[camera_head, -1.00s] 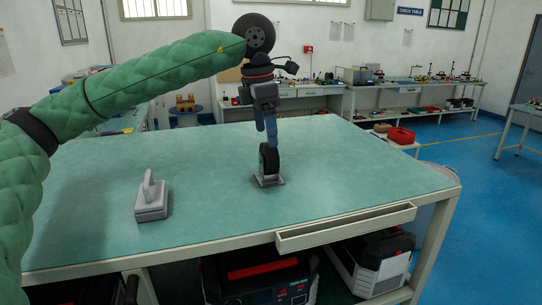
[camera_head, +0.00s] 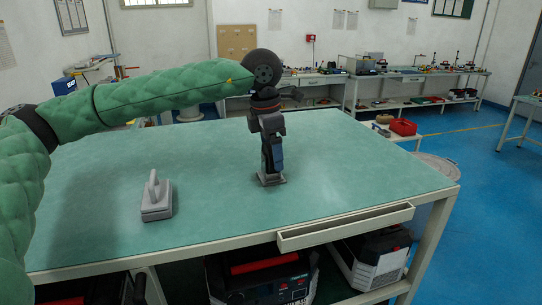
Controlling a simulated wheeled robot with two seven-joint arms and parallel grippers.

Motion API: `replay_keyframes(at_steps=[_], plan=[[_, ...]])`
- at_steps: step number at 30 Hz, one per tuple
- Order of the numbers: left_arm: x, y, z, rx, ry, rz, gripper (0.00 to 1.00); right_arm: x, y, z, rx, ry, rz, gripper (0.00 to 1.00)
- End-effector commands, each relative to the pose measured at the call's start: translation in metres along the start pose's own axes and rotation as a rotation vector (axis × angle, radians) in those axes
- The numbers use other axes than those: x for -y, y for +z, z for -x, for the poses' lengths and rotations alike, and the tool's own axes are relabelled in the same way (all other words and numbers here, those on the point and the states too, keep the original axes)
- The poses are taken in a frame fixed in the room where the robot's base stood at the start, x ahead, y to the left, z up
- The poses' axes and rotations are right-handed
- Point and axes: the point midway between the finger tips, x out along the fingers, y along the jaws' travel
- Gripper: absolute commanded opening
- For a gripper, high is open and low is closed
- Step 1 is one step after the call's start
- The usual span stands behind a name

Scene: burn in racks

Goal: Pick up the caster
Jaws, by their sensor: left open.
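The caster stands on the green tabletop. Its grey base plate (camera_head: 271,180) shows, and its dark wheel is mostly hidden behind my left gripper. My left gripper (camera_head: 272,168) points straight down over the caster, with its fingers at the height of the wheel. It is open, and the fingers look to be around or right beside the wheel; I cannot tell whether they touch it. My right gripper is not in view.
A grey block with an upright handle (camera_head: 156,200) stands on the green table (camera_head: 210,165) to the left. An open drawer (camera_head: 345,228) juts out at the front edge. The table's right side is clear.

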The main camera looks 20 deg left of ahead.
Motion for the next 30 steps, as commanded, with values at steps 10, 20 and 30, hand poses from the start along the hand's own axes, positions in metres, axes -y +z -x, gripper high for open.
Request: replay_keyframes(at_steps=[10, 20, 30], plan=[[0.0, 0.0, -0.001, 0.0, 0.0, 0.0, 0.64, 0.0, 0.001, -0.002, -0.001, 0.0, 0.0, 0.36], [0.0, 0.0, -0.001, 0.001, 0.001, 0.001, 0.23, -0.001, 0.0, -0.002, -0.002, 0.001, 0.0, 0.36], [0.0, 0.002, 0.008, 0.002, 0.003, 0.0, 0.23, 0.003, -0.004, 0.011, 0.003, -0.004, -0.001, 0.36]])
